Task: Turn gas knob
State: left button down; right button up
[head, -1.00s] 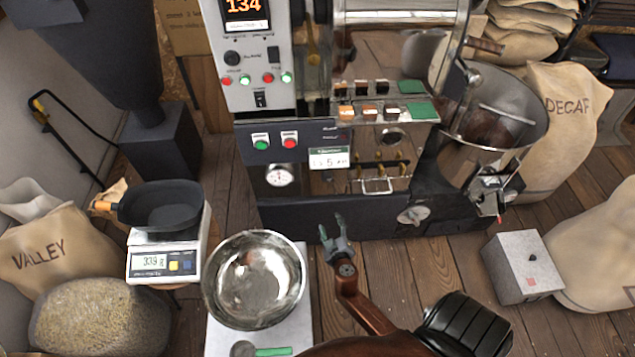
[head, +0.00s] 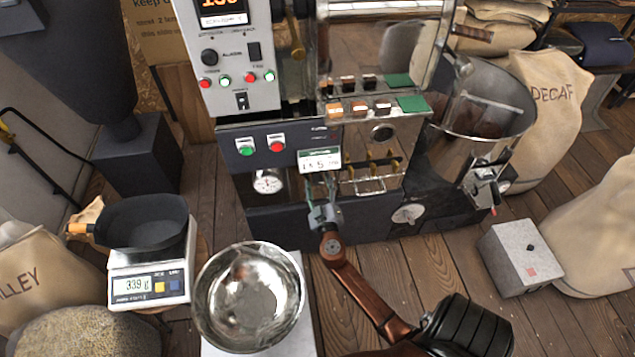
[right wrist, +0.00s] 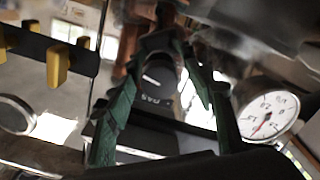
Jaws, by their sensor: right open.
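The gas knob (right wrist: 158,76) is a dark round knob with a white pointer line. It sits above an upside-down "GAS" label in the right wrist view. My right gripper (right wrist: 160,90) is open, its green fingers on either side of the knob in that picture. I cannot tell whether they touch it. In the head view my right gripper (head: 322,186) is at the roaster's (head: 345,215) lower front panel, just below the small green-topped display, and the knob cannot be made out there. My left gripper is not in view.
A pressure gauge (right wrist: 268,114) is beside the knob; the head view shows it too (head: 268,182). Yellow levers (right wrist: 58,62) stick out nearby. A metal bowl (head: 250,298), a scale (head: 150,280) with a black pan, a grey box (head: 520,262) and sacks surround the roaster.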

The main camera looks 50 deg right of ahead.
jog(key=shift+w+d, duration=0.1)
jog(key=shift+w, duration=0.05)
jog(key=shift+c, duration=0.3)
jog(key=c, duration=1.1)
